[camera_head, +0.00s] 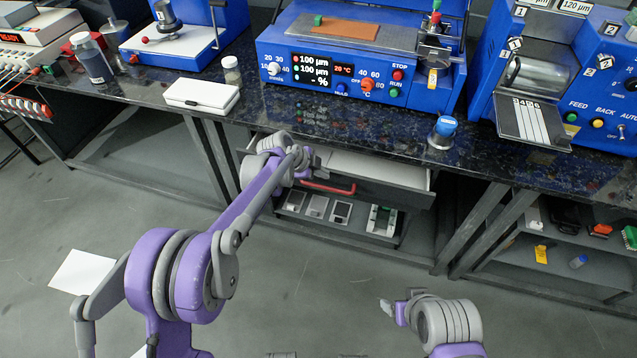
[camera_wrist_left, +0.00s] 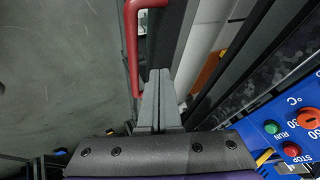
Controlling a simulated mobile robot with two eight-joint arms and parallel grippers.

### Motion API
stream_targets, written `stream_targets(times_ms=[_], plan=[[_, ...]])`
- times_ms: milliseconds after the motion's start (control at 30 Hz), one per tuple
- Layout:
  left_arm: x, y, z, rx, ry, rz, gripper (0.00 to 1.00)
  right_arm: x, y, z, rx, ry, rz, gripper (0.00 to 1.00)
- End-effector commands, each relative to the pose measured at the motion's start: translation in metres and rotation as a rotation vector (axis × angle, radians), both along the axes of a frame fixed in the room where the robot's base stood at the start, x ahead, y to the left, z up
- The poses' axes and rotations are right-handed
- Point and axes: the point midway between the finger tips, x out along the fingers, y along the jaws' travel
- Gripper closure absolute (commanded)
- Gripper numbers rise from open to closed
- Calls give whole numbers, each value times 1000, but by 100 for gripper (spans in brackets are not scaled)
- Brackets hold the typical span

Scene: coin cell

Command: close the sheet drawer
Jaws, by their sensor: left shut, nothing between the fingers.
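The sheet drawer (camera_head: 395,193) stands open below the bench top, its pale inside showing above a dark front panel. Its red handle (camera_head: 330,188) is on the front panel and also shows in the left wrist view (camera_wrist_left: 132,45). My left gripper (camera_head: 314,161) is at the left part of the drawer front, near the handle. In the left wrist view its fingers (camera_wrist_left: 158,85) are together and empty, tips beside the dark front panel (camera_wrist_left: 168,40); I cannot tell whether they touch it. My right gripper (camera_head: 393,303) hangs low over the floor, away from the drawer; its opening is unclear.
The dark speckled bench top (camera_head: 330,125) lies above the drawer, carrying blue machines (camera_head: 360,60) and a white case (camera_head: 202,95). A lower shelf (camera_head: 395,238) with several small items is under the drawer. Bench legs (camera_head: 475,230) stand at either side.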

Motion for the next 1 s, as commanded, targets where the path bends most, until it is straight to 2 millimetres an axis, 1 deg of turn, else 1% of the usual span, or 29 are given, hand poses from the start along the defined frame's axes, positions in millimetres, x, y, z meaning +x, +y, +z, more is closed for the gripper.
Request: stream_targets(times_ms=[100,200,400,1000], plan=[[14,-5,0,0,1,0,100,0,0,2,0,-1,0,26],[23,-8,0,-1,1,-1,100,0,0,3,0,-1,0,26],[33,-11,0,-1,1,-1,100,0,0,3,0,-1,0,26],[33,-13,0,-1,1,-1,100,0,0,3,0,-1,0,26]])
